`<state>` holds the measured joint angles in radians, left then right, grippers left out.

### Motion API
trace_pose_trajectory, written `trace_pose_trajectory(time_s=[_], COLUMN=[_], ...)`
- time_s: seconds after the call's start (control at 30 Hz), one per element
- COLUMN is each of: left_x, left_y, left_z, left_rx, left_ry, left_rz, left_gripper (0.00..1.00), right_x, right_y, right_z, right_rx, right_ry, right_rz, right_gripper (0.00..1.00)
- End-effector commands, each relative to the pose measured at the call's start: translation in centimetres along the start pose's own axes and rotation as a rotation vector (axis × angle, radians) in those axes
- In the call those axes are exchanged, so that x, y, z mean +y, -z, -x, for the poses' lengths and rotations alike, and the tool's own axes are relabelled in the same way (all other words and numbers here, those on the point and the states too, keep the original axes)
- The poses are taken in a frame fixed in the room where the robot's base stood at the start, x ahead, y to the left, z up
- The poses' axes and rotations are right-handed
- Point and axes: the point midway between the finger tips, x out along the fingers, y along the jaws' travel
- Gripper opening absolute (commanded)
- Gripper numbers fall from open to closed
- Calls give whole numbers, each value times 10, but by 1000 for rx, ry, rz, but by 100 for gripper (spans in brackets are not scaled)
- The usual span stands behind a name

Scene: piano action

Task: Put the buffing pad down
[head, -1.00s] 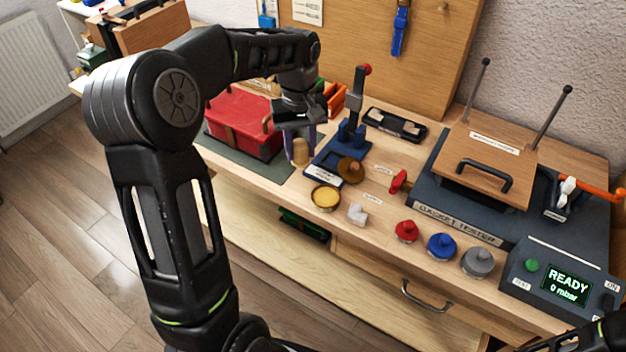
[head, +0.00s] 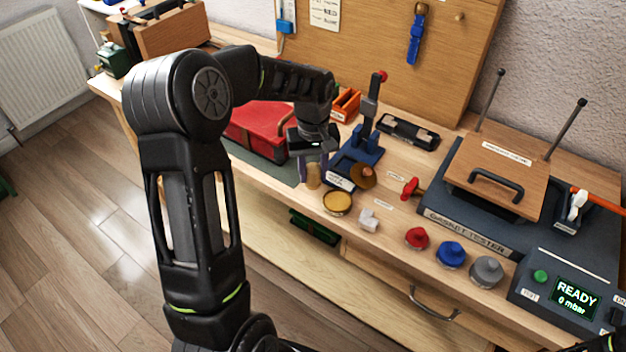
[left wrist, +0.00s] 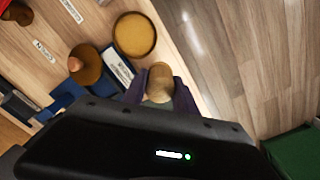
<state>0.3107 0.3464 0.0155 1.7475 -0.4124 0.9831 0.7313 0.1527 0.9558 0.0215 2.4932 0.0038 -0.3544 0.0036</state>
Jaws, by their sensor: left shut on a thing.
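My left gripper (head: 313,178) is shut on a tan, rounded piece, the buffing pad (head: 313,174), between purplish fingers. In the left wrist view the pad (left wrist: 159,80) sits between the fingertips, over the bench's front edge; its underside is hidden. Whether it touches the bench I cannot tell. To its right in the head view are a round yellow tin (head: 338,203) and a brown disc with a knob (head: 362,176) by a blue stand (head: 357,150). My right gripper is out of view.
A red case (head: 257,128) lies on a dark mat behind my left gripper. The gasket tester (head: 465,230) fills the right side.

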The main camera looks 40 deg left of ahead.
Motion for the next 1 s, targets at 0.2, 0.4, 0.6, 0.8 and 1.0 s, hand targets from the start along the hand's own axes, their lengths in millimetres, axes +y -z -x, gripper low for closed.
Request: trace_pose_trajectory(time_s=[0.2, 0.4, 0.6, 0.8, 1.0], left_x=[0, 0, 0, 0, 0], left_y=[0, 0, 0, 0, 0], left_z=[-3, -28, -37, -39, -40], left_rx=[-1, -1, 1, 1, 1], left_ry=[0, 1, -1, -1, -1], left_rz=[0, -2, 0, -1, -1], left_gripper=[0, 0, 0, 0, 43], right_x=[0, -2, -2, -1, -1], right_y=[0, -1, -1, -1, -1], right_z=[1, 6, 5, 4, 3], right_rx=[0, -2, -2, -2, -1], right_ry=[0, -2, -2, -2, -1], right_rz=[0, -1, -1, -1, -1], right_gripper=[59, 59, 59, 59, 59])
